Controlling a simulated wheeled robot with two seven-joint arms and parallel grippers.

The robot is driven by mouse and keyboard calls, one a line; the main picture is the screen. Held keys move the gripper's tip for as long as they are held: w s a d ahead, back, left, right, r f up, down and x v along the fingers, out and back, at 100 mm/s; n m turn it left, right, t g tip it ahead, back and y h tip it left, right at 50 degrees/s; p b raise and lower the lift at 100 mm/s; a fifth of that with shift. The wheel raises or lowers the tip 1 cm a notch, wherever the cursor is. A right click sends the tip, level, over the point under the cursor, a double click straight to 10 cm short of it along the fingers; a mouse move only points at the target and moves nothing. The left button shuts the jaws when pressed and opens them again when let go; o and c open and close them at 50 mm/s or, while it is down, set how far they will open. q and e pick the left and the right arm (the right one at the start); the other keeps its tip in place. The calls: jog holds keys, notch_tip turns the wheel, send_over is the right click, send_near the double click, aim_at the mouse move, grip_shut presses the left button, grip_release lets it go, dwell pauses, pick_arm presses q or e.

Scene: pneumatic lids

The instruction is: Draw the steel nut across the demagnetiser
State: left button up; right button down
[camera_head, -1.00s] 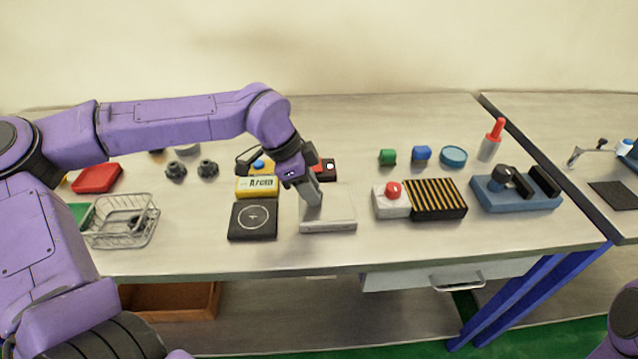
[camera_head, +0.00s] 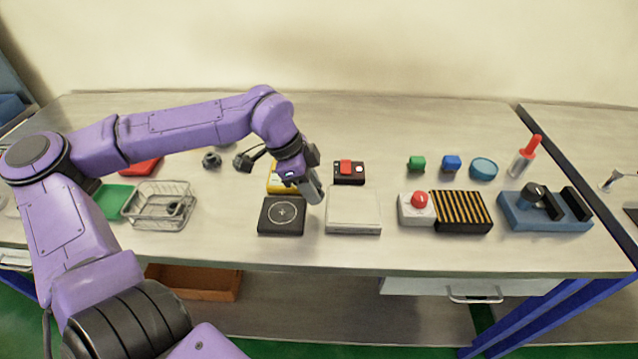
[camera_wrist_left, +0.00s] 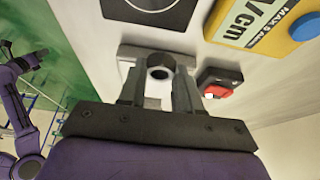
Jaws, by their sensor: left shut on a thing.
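My left gripper (camera_head: 314,195) points down at the gap between a silver-white flat plate (camera_head: 354,215) and a black square pad with a circle mark (camera_head: 281,217). In the left wrist view its two fingers (camera_wrist_left: 159,88) are shut on the steel nut (camera_wrist_left: 160,72), a dark ring with a hole. The nut is hidden in the head view. The plate shows partly behind the fingers in the wrist view. No label tells me which device is the demagnetiser. My right gripper is not in view.
A yellow meter (camera_wrist_left: 250,24) marked A/cm and a black box with a red switch (camera_head: 348,172) stand behind. A wire basket (camera_head: 160,206) is at left. A red-button box (camera_head: 417,209) and a striped block (camera_head: 463,212) are at right. The table's front strip is clear.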

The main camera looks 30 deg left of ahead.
pick_arm(q)
jog(key=shift+p+v, duration=0.95)
jog(key=shift+v, duration=0.15)
jog(key=shift+r+p, duration=1.35)
jog(key=shift+r, duration=0.4)
